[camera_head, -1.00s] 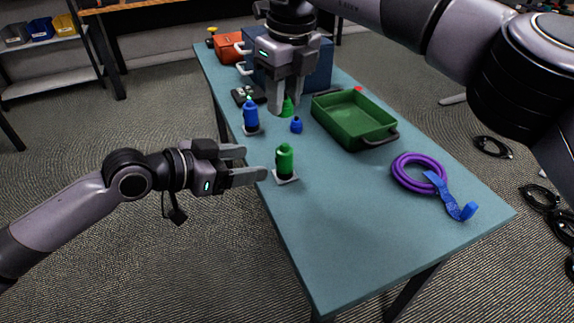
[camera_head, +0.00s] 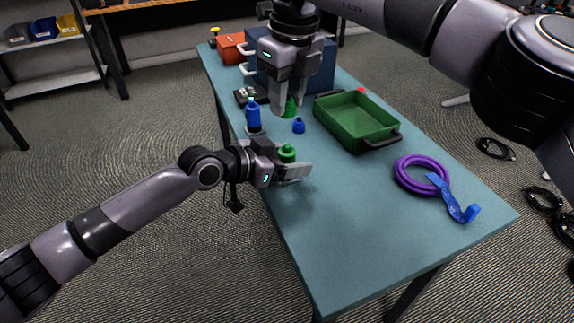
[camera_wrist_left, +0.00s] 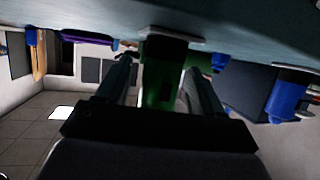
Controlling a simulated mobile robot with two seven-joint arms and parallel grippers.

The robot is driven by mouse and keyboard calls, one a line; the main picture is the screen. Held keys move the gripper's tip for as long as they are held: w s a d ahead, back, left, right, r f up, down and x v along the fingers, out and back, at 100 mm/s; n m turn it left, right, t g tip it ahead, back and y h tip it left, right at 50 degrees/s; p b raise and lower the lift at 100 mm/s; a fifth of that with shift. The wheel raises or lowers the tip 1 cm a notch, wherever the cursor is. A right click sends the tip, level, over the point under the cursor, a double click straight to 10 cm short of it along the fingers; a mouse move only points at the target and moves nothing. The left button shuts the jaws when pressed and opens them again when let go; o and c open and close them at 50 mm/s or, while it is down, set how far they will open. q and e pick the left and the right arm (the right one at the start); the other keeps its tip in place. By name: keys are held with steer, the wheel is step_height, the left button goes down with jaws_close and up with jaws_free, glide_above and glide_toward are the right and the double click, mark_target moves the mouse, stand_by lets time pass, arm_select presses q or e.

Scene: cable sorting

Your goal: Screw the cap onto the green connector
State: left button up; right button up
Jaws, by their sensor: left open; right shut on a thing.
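The green connector (camera_head: 287,152) stands upright on its small base near the table's left edge. My left gripper (camera_head: 299,167) is open with its fingers on either side of the connector, and the nearer finger hides most of its body. In the left wrist view the connector's green body (camera_wrist_left: 160,80) sits between the two fingers, with its pale base plate (camera_wrist_left: 172,38) above it in that inverted picture. My right gripper (camera_head: 286,107) points down farther back, shut on the green cap (camera_head: 290,109), which is partly hidden by the fingers.
A blue connector (camera_head: 253,116) stands behind the green one, with a blue cap (camera_head: 298,126) beside it. A green tray (camera_head: 392,143), a purple cable coil (camera_head: 398,178) and a blue strap (camera_head: 452,204) lie to the right. The table's front part (camera_head: 360,250) is clear.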

arm_select(q)
steer(key=shift+w+d+f, duration=0.25)
steer(key=shift+w+d, duration=0.1)
steer(key=shift+d, duration=0.15)
jaws_close()
arm_select(e)
glide_above(287, 146)
steer(key=shift+f, duration=2.5)
steer(key=shift+f, duration=0.1)
